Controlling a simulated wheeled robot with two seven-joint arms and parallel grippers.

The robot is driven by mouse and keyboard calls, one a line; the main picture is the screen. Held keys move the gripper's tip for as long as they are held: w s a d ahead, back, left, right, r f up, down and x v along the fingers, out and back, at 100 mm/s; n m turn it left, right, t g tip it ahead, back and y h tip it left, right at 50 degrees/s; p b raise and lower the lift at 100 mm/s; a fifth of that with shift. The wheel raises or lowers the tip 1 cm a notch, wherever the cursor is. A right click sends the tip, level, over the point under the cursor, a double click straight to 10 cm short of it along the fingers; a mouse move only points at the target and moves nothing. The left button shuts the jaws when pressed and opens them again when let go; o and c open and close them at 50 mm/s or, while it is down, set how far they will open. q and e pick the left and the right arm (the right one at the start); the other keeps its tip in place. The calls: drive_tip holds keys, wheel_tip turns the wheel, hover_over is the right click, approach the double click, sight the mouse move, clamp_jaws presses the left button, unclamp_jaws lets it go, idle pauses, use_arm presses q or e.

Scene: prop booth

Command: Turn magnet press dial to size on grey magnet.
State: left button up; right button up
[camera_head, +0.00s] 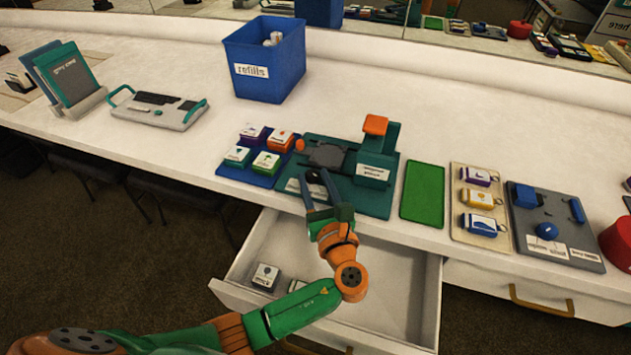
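The magnet press (374,165) is a teal machine with an orange top, standing on a teal base board (375,203). A dark grey rounded part (327,155) sits at its left, with a small orange knob (300,145) beside it; I cannot tell for sure which is the dial. A grey magnet with a white top (266,274) lies in the open drawer. My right gripper is not in view.
The drawer (400,290) is pulled out below the press, under my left arm. A blue tray (232,172) of several coloured magnets is left of the press. A green mat (423,193), a beige board (492,238) and a grey board (590,262) are right. A blue refills bin (265,82) stands behind.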

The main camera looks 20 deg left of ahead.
use_arm(q)
drive_tip(key=shift+o, duration=0.9)
drive_tip(key=v, duration=0.7)
